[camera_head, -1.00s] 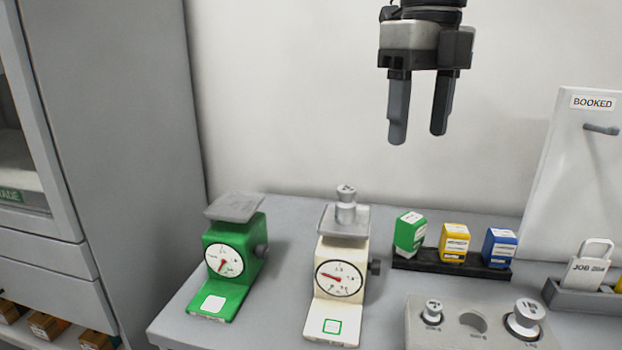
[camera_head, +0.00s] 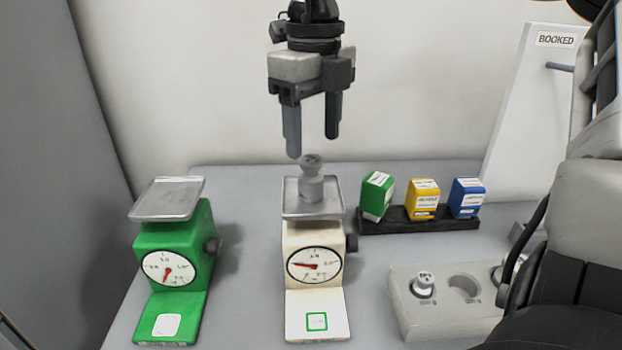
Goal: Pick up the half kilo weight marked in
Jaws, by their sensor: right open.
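A grey metal weight (camera_head: 312,182) with a knob on top stands upright on the pan of the cream scale (camera_head: 314,234). The marking on its top is too small to read. My right gripper (camera_head: 313,146) is open and empty, pointing down just above and behind the weight's knob, apart from it. A smaller weight (camera_head: 423,284) sits in the grey weight block (camera_head: 447,318) at the right, beside an empty round recess. Another weight in the block is mostly hidden by my arm. My left gripper is not in view.
A green scale (camera_head: 174,241) with an empty pan stands to the left. Green (camera_head: 376,195), yellow (camera_head: 423,198) and blue (camera_head: 467,197) boxes stand in a black rack (camera_head: 418,224). A white board marked BOOKED (camera_head: 529,110) stands at the back right.

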